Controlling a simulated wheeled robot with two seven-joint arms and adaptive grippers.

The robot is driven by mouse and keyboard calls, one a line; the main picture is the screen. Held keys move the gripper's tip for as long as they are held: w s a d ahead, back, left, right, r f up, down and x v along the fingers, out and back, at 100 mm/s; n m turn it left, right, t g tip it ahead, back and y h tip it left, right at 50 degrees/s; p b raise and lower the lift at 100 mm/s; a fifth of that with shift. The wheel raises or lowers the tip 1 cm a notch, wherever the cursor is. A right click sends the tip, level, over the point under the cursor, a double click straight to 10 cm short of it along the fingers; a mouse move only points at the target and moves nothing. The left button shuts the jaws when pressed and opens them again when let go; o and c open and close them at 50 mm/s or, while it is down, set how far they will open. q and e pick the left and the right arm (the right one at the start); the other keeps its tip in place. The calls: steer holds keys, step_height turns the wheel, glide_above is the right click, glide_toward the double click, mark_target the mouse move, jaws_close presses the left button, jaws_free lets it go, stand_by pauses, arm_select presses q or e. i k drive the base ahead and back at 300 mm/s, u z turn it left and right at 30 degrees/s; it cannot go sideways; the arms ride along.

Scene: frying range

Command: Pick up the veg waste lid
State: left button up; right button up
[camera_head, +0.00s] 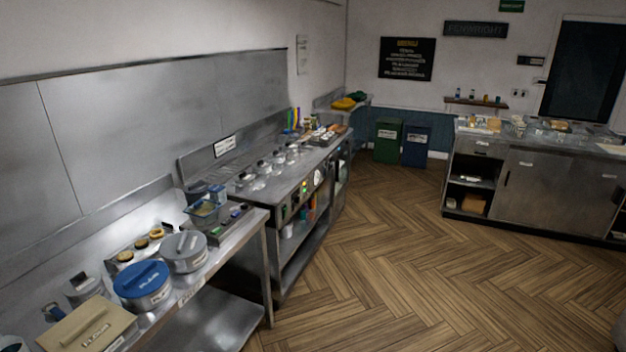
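No label reading veg waste can be made out, so I cannot tell which lid is the veg waste lid. A green bin (388,142) and a blue bin (416,147) stand side by side on the floor by the far wall. Both have pale labels too small to read, and their tops look closed. On the near left bench are a round blue lid (141,278) on a metal tub, a round grey lid (184,244) on another tub, and a tan rectangular lid (88,322) on a box. Neither of my grippers is in view.
A steel bench (205,287) runs along the left wall, and a cooking range (300,195) with several knobs continues beyond it. A steel counter (544,190) stands at the right. The wooden floor (400,255) between them is clear up to the bins.

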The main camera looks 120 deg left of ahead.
mark_target(200, 186)
steer(key=u, duration=3.05)
steer(key=i, duration=3.55)
steer(key=u, duration=0.65)
